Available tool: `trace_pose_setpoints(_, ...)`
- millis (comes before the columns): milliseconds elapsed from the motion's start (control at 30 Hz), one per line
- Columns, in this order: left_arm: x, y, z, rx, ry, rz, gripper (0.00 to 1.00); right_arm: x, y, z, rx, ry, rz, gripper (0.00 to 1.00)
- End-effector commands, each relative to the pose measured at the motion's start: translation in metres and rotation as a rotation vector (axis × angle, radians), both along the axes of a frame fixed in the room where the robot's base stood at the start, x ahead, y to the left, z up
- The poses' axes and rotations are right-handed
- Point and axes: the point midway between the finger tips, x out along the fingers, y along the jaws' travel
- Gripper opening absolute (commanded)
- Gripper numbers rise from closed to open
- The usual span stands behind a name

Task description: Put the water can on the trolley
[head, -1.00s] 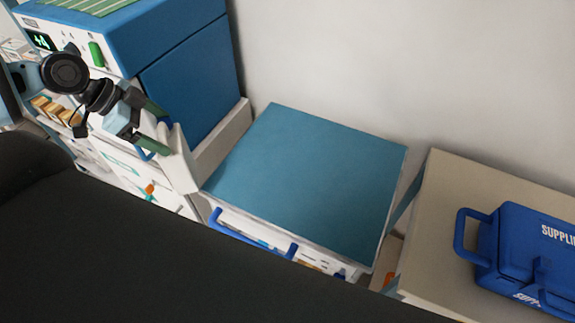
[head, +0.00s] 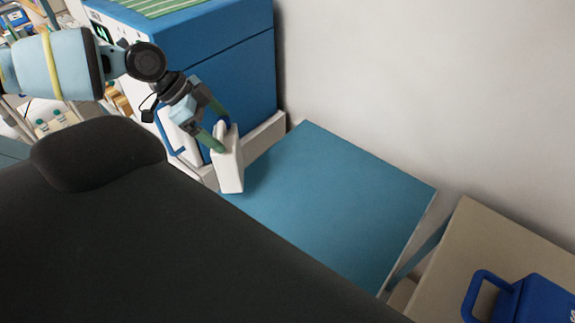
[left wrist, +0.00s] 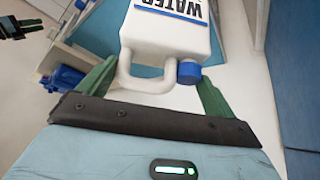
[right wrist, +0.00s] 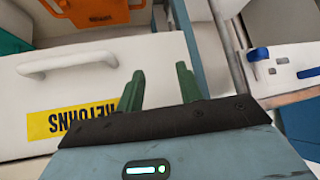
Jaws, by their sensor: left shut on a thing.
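The water can (head: 229,168) is white, with a blue cap. Its WATER label shows in the left wrist view (left wrist: 172,35). My left gripper (head: 217,136) is shut on the can's handle and holds it near the left corner of the trolley top (head: 335,200), a flat blue surface with nothing on it. From the head view I cannot tell how far the can is above it.
A blue cabinet (head: 225,70) stands behind the can, against the wall. A beige surface with a blue case (head: 535,300) is right of the trolley. An orange bin (right wrist: 95,12) shows in the right wrist view.

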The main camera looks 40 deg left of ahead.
Motion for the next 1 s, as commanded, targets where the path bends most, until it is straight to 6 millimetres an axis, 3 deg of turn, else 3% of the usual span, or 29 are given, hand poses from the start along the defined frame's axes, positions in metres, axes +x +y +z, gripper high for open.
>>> trace_pose_setpoints(267, 0.007, -0.008, 0.000, -0.005, -0.007, -0.003, 0.20, -0.003, 0.004, -0.004, 0.009, 0.010, -0.010, 0.36)
trace_pose_setpoints(567, 0.035, -0.044, -0.003, -0.006, -0.010, -0.004, 0.20, -0.012, 0.005, -0.015, 0.012, 0.037, -0.011, 0.36)
trace_pose_setpoints(1000, 0.076, -0.095, -0.005, -0.007, -0.014, -0.002, 0.20, -0.007, 0.003, -0.009, 0.008, 0.022, -0.006, 0.36)
